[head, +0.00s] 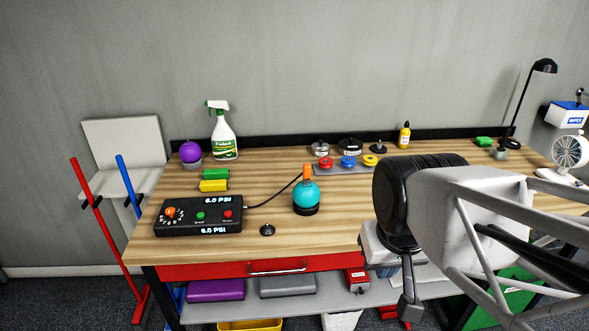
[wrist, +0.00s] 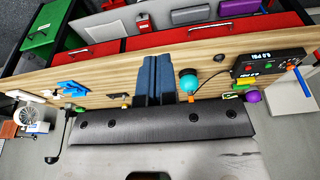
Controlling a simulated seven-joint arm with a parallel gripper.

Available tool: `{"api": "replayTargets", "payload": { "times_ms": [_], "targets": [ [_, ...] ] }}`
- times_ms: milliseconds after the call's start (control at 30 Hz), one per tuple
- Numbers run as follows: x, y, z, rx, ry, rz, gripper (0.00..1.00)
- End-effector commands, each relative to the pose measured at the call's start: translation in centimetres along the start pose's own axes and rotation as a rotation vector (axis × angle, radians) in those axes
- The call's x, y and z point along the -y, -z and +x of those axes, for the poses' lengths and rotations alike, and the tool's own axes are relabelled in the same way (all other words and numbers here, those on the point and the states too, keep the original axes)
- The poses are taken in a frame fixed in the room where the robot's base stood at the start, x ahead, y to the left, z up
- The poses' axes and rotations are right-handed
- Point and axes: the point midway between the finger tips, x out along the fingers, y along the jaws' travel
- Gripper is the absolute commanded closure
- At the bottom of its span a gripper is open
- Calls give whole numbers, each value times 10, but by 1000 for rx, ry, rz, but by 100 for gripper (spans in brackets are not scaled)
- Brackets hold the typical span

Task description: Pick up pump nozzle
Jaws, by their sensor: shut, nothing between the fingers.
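The pump nozzle (head: 307,171) looks like the orange piece standing on top of a teal ball (head: 306,196), with a thin black hose (head: 275,193) running to it from the pump box (head: 200,215). The ball sits in a black ring on the wooden bench. In the wrist view the nozzle (wrist: 191,98) shows small beside the teal ball (wrist: 188,82), right of my fingers. My gripper (wrist: 153,60) is shut and empty, its blue-grey fingers together and apart from the nozzle. In the head view my arm is at the bench's front right, and the fingertips are hard to make out.
A small black knob (head: 267,230) lies in front of the ball. Behind it, a tray (head: 331,169) carries red, blue and yellow discs. Green and yellow blocks, a purple ball (head: 190,152) and a spray bottle (head: 223,138) stand left. The bench (head: 335,225) right of the ball is clear.

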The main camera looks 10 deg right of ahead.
Motion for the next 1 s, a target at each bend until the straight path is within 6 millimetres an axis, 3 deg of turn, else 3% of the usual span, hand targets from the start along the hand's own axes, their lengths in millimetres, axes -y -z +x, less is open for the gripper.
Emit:
{"api": "replayTargets", "payload": {
  "times_ms": [433,800,1000],
  "targets": [
    [0,0,0,0,0,0,100],
    [0,0,0,0,0,0,45],
    [0,0,0,0,0,0,45]
  ]
}}
